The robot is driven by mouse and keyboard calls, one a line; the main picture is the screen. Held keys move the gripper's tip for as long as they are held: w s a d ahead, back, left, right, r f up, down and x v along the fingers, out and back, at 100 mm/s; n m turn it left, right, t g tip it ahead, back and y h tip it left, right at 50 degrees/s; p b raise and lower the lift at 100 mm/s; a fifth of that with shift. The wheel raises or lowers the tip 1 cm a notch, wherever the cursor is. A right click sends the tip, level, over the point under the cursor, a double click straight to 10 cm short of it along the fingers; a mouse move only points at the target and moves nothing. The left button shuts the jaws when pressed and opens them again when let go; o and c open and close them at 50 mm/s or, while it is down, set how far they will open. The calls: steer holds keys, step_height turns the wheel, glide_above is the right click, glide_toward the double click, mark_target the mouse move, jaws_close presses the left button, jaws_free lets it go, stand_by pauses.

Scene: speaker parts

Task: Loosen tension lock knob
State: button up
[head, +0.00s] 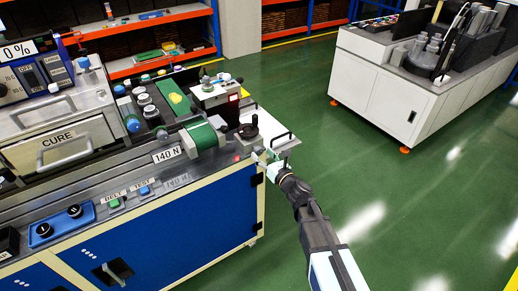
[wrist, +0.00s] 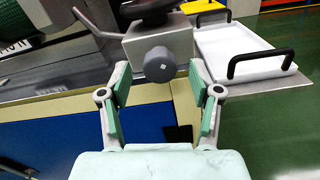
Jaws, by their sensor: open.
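A dark grey round knob (wrist: 160,65) with a small pale mark at its centre sits on the front of a light grey block (wrist: 177,38) in the wrist view. I take it for the tension lock knob. A black handwheel (head: 248,131) stands on top of this block; in the wrist view its lower part (wrist: 152,10) shows. My gripper (wrist: 160,82) is open and empty, its fingertips to the left and right of the knob, with gaps on both sides. I cannot tell whether the tips reach around it in depth. In the head view my gripper (head: 277,163) is at the bench's right end.
A white tray (wrist: 240,50) with black handles lies right of the block. A green roller (head: 203,136) and a "140 N" label (head: 167,155) are to the left. The blue-fronted bench (head: 170,240) lies below. Green floor (head: 350,185) is free at right.

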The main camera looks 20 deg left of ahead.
mark_target(260, 153)
steer(key=shift+x, duration=1.55)
steer(key=c, duration=1.2)
steer(key=shift+o, duration=0.2)
steer(key=shift+f+b, duration=0.1)
steer(key=shift+b, duration=0.2)
